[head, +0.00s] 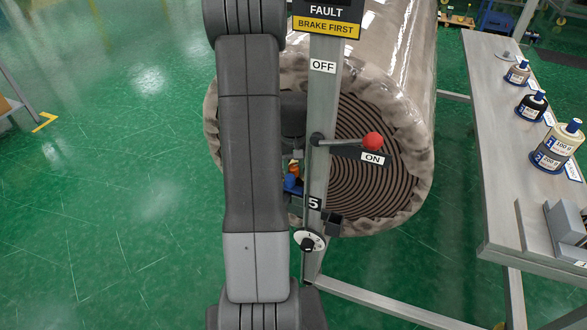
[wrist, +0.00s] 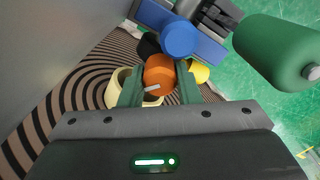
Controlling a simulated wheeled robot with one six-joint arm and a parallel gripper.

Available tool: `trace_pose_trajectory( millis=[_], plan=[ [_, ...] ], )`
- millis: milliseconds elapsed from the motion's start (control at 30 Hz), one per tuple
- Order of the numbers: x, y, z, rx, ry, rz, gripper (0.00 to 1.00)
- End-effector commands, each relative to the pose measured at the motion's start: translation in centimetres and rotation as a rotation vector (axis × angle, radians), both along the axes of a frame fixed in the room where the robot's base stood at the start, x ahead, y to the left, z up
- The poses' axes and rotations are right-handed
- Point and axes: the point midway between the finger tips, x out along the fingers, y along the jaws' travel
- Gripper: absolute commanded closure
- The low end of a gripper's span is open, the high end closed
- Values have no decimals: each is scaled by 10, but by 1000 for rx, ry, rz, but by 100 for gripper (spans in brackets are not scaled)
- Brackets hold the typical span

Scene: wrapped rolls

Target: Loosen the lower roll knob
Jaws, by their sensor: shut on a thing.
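An orange knob (wrist: 159,72) with a pale mark stands in front of the spiral end of the wrapped roll (wrist: 45,118) in the wrist view. My gripper (wrist: 160,80) is shut on the orange knob, with one green finger on each side of it. In the head view a small orange piece (head: 295,169) shows beside the post, next to a blue part (head: 291,183). My arm hides most of that area and the gripper fingers there. The roll (head: 365,195) lies with its spiral end towards me in the head view.
A grey post (head: 321,105) carries a red-balled lever (head: 372,141) beside an ON label, and a white dial (head: 309,240) lower down. A bench (head: 480,130) with several bottles stands at right. A green cylinder (wrist: 275,52) is close by in the wrist view. Floor at left is mostly clear.

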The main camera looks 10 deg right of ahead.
Motion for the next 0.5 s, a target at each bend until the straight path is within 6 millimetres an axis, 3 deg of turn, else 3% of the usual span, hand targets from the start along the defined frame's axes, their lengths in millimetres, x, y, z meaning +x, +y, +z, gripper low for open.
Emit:
trace_pose_trajectory(
  millis=[367,400,500],
  plan=[
    [1,0,1,-1,-2,22,93],
    [1,0,1,-1,-2,22,62],
    [1,0,1,0,-2,21,48]
  ],
)
